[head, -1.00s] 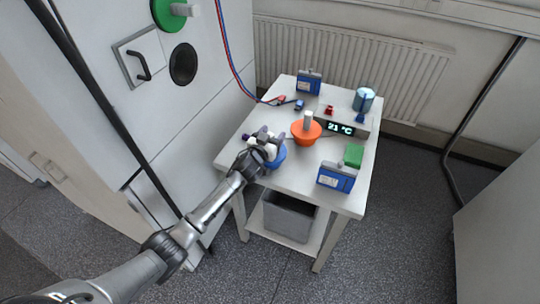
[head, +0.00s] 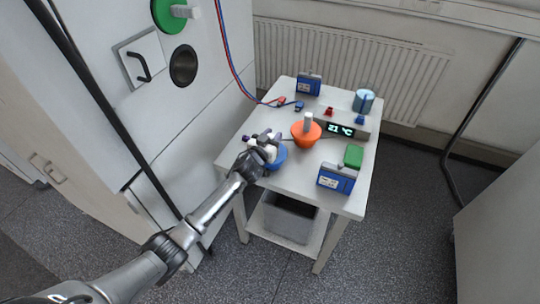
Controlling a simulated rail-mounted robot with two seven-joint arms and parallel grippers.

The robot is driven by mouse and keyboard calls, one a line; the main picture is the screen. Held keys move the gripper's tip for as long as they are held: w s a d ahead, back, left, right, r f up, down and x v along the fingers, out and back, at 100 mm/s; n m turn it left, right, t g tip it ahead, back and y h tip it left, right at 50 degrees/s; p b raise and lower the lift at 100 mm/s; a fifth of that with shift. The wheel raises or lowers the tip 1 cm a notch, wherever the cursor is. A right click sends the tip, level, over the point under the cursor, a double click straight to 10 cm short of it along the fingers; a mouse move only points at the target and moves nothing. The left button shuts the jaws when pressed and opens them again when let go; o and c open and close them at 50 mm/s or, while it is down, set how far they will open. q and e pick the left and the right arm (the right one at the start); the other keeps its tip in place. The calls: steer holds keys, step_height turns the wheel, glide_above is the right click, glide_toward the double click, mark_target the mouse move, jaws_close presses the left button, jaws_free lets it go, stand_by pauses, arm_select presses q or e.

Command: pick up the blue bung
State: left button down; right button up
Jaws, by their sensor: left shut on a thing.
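The blue bung (head: 279,160) is on the white table near its left front edge, partly hidden by my left gripper. My left gripper (head: 268,148) is over it from the left, shut on its upper part. I cannot tell whether the bung touches the table. My right gripper is not in view.
An orange bung (head: 304,137) with a pale grip stands close by on the table (head: 302,181). Blue boxes (head: 336,179) (head: 308,86), a green block (head: 353,155), a blue cylinder (head: 363,101) and a display unit (head: 343,129) stand around. A grey bin (head: 290,219) is below.

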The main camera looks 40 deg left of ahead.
arm_select(q)
steer(key=shift+r, duration=0.2)
steer(key=shift+r+p, duration=0.35)
steer(key=shift+r, duration=0.25)
step_height(320, 180, up, 2)
steer(key=shift+r+p, duration=0.25)
steer(key=shift+p, duration=0.25)
steer(key=d+r+p, duration=0.6)
steer(key=d+r, duration=0.5)
steer(key=r, duration=0.1)
steer(key=shift+d+p, duration=0.3)
steer(key=shift+p, duration=0.1)
steer(key=shift+w, duration=0.1)
